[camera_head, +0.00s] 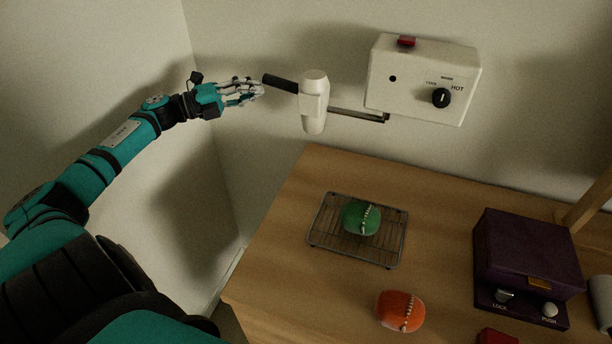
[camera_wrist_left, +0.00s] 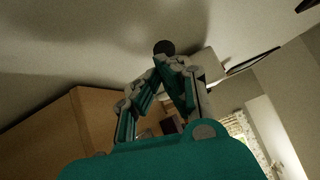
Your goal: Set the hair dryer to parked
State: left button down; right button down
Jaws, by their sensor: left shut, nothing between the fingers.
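The white hair dryer (camera_head: 314,92) hangs at the wall on a thin metal arm (camera_head: 357,114) that joins a white wall box (camera_head: 423,78). Its black handle (camera_head: 281,84) points left, toward my left gripper (camera_head: 260,89). My left gripper is shut and empty, with its fingertips close to the handle's end; I cannot tell whether they touch. In the left wrist view the fingers (camera_wrist_left: 170,64) come together just below a dark round end, the handle (camera_wrist_left: 163,47). My right gripper is not in view.
A wooden counter (camera_head: 300,195) lies below. It holds a wire rack (camera_head: 317,239) with a green pouch (camera_head: 360,217), an orange pouch (camera_head: 399,311) and a purple box (camera_head: 529,254). The wall box has a black knob (camera_head: 440,98) and a red button (camera_head: 406,41).

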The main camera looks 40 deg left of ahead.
pick_arm(q)
jog(key=shift+w+r, duration=0.1)
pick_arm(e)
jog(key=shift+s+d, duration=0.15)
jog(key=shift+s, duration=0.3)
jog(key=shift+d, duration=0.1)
pick_arm(q)
jog(key=v, duration=0.7)
jog(key=shift+a, duration=0.15)
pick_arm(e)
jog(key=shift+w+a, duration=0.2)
